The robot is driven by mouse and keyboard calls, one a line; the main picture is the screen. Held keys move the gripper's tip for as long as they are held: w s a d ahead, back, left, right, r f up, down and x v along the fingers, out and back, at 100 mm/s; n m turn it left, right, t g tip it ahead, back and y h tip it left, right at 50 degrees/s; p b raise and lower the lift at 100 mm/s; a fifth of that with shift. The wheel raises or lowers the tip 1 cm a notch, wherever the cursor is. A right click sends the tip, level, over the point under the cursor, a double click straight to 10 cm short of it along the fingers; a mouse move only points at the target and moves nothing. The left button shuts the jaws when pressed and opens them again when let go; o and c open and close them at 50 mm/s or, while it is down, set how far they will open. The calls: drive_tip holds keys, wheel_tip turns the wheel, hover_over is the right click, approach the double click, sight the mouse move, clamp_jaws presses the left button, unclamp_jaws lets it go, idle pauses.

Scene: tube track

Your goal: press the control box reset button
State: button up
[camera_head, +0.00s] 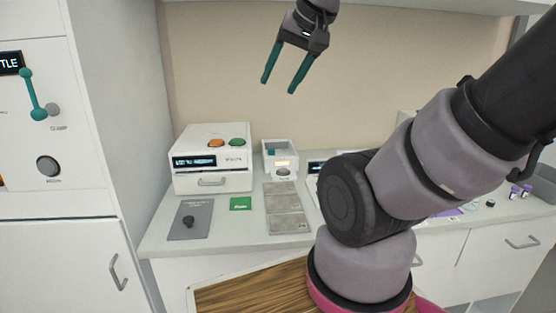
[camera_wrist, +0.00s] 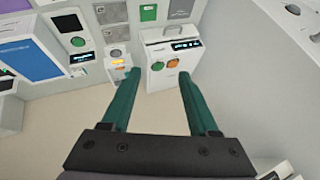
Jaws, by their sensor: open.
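A white control box (camera_head: 211,181) stands on the counter at the left. An orange button (camera_head: 216,143) and a green button (camera_head: 237,142) sit on its top, and a lit display is on its front. I cannot read which button is reset. The wrist view shows the box beyond my fingertips, with the orange button (camera_wrist: 172,63) and green button (camera_wrist: 157,67). My gripper (camera_head: 278,87) is open and empty, high above and to the right of the box, touching nothing. Its teal fingers (camera_wrist: 158,75) are spread wide.
A small white open-topped box (camera_head: 280,172) stands right of the control box. A grey plate with a black knob (camera_head: 190,221), a green card (camera_head: 240,204) and grey plates (camera_head: 285,205) lie in front. A cabinet (camera_head: 50,130) stands left. My arm hides the counter's middle right.

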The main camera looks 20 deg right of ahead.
clamp_jaws()
idle(1.5)
